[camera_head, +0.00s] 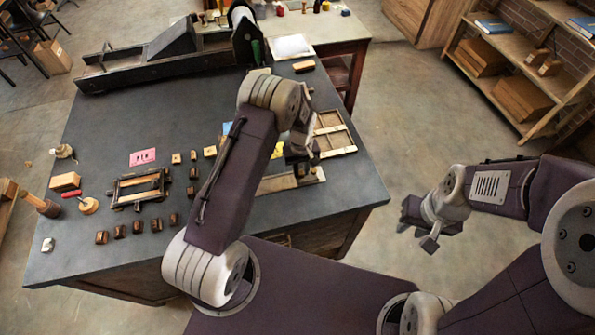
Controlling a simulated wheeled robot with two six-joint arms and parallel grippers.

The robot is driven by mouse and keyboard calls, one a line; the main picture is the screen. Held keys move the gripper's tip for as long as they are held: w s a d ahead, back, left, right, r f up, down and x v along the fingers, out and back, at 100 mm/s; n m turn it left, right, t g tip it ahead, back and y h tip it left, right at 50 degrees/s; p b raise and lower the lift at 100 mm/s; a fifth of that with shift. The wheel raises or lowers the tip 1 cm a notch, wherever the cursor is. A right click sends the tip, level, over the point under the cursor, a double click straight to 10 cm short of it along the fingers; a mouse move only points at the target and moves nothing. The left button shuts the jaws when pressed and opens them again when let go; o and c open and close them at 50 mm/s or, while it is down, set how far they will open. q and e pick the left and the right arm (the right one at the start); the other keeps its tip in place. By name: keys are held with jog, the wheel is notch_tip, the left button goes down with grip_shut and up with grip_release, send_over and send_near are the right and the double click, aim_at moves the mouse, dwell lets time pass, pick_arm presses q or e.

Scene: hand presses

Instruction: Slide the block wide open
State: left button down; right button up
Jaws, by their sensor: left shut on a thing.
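My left gripper (301,170) reaches down at the right side of the dark table, over a low wooden device with a pale base (290,183). The gripper is shut on a part of this device, which I take to be the block; the fingers and my own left arm hide most of it, so I cannot tell how far it is slid. My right gripper (422,226) hangs over the floor to the right of the table, apart from everything.
A wooden tray (334,134) lies just right of my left gripper. A long dark machine (150,68) stands at the back.

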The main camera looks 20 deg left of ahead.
aim_at(301, 172)
pick_arm(q)
jog(key=c, duration=1.5)
grip_release()
notch_tip(301, 172, up, 8)
jog(key=b, duration=0.2)
jog(key=shift+b, duration=0.3)
jog(key=shift+r, duration=0.55)
